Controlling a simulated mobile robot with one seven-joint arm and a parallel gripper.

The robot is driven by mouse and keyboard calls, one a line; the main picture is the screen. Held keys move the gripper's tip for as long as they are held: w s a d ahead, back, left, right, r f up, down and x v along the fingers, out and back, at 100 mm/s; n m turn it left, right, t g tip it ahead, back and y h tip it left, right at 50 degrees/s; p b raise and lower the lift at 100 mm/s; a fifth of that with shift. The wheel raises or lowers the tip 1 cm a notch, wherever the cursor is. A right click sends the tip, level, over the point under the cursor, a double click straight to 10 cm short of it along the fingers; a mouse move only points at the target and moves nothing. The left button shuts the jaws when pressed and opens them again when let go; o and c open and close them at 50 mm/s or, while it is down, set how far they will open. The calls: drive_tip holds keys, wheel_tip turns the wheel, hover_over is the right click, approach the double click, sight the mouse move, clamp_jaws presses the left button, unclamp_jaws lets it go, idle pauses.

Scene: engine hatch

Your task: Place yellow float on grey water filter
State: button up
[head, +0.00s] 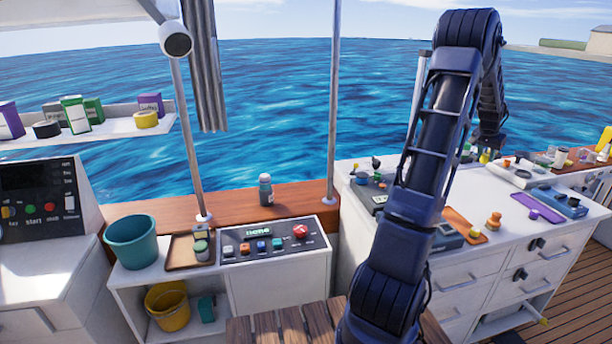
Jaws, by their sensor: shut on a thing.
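My arm rises in front of the right-hand counter, bends at the top and comes down at the counter's back. My gripper (487,148) is small and far off there, and its fingers are hard to make out. A small yellow piece, which looks like the yellow float (484,157), shows at its tip, and the gripper is shut on it. A small grey upright thing (466,154) stands just left of it; I cannot tell whether this is the grey water filter. I cannot tell whether the float touches anything below.
A control panel (275,246), a teal bucket (132,243) and a bottle (265,190) stand left of my arm.

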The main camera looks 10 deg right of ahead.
drive_tip(key=w+a+n+t, duration=0.1)
drive_tip(key=w+a+n, duration=0.1)
drive_tip(key=w+a, duration=1.15)
wheel_tip(320, 180, up, 3)
drive_tip(key=n+t+y, duration=0.2)
drive_tip(key=n+y, duration=0.3)
drive_tip(key=n, duration=0.8)
hover_over(264, 174)
drive_tip(key=s, duration=0.2)
wheel_tip(264, 174, down, 20)
drive_tip(key=shift+w+d+r, duration=0.1)
drive_tip(key=shift+r, duration=0.15)
drive_tip(key=shift+f, duration=0.1)
